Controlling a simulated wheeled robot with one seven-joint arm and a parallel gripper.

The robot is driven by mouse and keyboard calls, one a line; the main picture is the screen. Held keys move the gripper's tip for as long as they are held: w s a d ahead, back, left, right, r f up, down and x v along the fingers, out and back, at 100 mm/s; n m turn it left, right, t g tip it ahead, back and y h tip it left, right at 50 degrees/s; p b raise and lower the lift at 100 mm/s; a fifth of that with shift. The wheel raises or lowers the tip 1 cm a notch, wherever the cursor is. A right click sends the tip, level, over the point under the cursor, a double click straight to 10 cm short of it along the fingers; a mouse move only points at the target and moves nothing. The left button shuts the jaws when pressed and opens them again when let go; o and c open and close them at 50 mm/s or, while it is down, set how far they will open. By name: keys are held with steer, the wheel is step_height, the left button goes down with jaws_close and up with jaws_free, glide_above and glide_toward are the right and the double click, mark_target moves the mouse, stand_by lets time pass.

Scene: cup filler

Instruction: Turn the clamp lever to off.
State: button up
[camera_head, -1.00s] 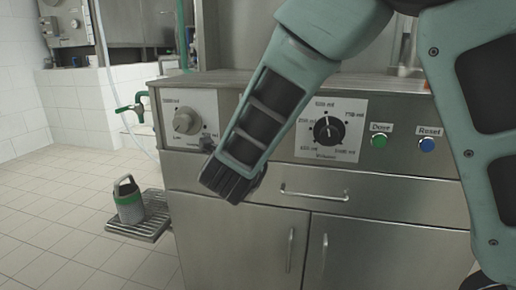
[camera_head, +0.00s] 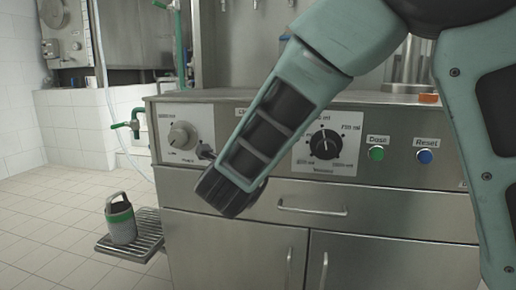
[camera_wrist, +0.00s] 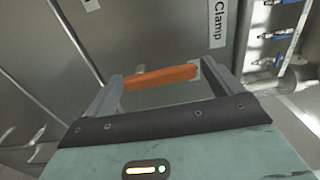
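The orange clamp lever (camera_wrist: 160,76) lies nearly level in the wrist view, beside the white Clamp label (camera_wrist: 218,22) on a grey metal panel. My gripper (camera_wrist: 162,88) is open, with its two grey fingers wide apart at either end of the lever. I cannot tell whether either finger touches it. In the head view my arm covers the lever and most of the Clamp label (camera_head: 244,112); my gripper is largely hidden there too.
A dial (camera_head: 183,135) is left of my arm, and a black volume dial (camera_head: 324,144) right of it. Farther right are the green Dose button (camera_head: 376,154) and blue Reset button (camera_head: 425,157). A grey-green cup (camera_head: 121,220) stands on a slatted tray (camera_head: 148,243) at lower left.

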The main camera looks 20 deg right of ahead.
steer(key=p+v, duration=0.2)
steer(key=v, duration=1.5)
steer(key=shift+s+a, duration=0.15)
